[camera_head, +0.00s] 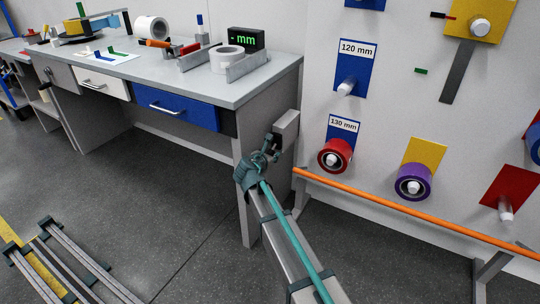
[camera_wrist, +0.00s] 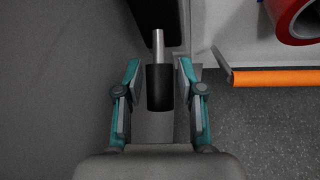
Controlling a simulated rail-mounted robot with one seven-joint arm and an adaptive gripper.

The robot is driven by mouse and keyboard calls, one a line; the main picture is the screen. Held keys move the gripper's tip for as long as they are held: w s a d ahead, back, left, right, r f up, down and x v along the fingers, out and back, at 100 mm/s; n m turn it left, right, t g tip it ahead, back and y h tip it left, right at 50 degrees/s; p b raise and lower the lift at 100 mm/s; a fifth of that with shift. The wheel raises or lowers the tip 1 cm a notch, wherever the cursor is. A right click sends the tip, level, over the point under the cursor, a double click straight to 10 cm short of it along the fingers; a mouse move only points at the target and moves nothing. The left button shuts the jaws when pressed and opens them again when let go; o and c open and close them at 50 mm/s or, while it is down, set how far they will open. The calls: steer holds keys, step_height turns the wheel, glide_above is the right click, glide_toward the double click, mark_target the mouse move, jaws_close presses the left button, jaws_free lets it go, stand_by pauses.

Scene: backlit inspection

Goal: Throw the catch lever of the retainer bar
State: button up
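The retainer bar (camera_head: 400,207) is a long orange rod running low across the front of the white wall panel. Its end also shows at the right of the wrist view (camera_wrist: 275,77). The catch lever (camera_wrist: 160,88), a black grip on a metal rod, shows in the wrist view between the fingers of my gripper (camera_wrist: 159,70). The fingers are open, one on each side of the grip, with a visible gap on both sides. In the head view my gripper (camera_head: 270,147) is beside a grey box (camera_head: 288,127) at the workbench leg; the lever is hard to make out there.
The workbench (camera_head: 225,85) with a blue drawer stands close to my gripper on the left. A red roll (camera_head: 335,155) and a purple roll (camera_head: 413,183) hang on wall pegs above the bar.

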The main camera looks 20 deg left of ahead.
jaws_close()
